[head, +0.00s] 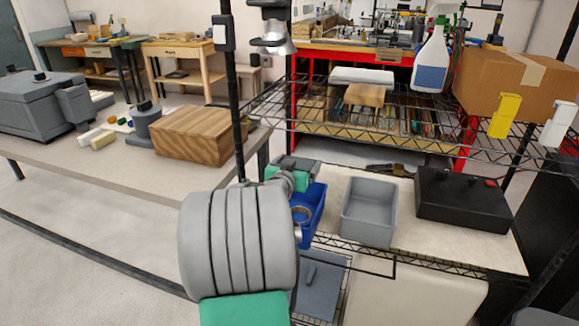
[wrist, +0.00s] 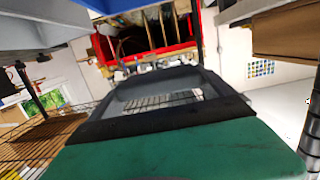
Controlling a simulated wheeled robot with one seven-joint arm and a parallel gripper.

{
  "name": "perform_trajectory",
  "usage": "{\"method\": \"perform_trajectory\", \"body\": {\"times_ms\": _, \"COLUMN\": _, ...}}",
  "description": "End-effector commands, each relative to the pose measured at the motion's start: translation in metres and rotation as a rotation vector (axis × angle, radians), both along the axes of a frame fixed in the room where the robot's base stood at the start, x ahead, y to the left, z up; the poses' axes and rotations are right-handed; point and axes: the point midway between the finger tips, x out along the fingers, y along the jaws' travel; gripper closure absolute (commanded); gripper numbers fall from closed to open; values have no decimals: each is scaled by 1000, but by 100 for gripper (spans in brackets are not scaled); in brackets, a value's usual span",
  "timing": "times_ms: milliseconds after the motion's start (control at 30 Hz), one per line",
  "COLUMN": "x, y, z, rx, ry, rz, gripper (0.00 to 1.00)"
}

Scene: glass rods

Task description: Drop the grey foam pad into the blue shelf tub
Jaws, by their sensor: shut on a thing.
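The blue shelf tub (head: 314,202) stands on the wire shelf's middle level, partly hidden behind my arm. My gripper (head: 298,178), grey and teal, is at the tub's back left, close to its rim; I cannot tell whether it touches. Its fingers are largely hidden in the head view. In the wrist view my green and black gripper (wrist: 160,110) fills the lower middle. It is shut on the grey foam pad, whose outline I cannot clearly separate from the grey gripper parts.
A grey bin (head: 369,212) stands right of the blue tub, then a black box (head: 462,200). The upper wire shelf holds a spray bottle (head: 431,62) and a cardboard box (head: 515,85). A black post (head: 235,100) rises at left. A wooden block (head: 200,135) sits on the left table.

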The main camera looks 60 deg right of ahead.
Motion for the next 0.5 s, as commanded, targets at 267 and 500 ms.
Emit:
{"method": "perform_trajectory", "body": {"times_ms": 267, "x": -2, "y": -1, "z": -29, "rx": 0, "ry": 2, "rz": -5, "gripper": 46}}
{"method": "perform_trajectory", "body": {"times_ms": 500, "x": -1, "y": -1, "z": -57, "rx": -1, "ry": 0, "rz": -2, "gripper": 46}}
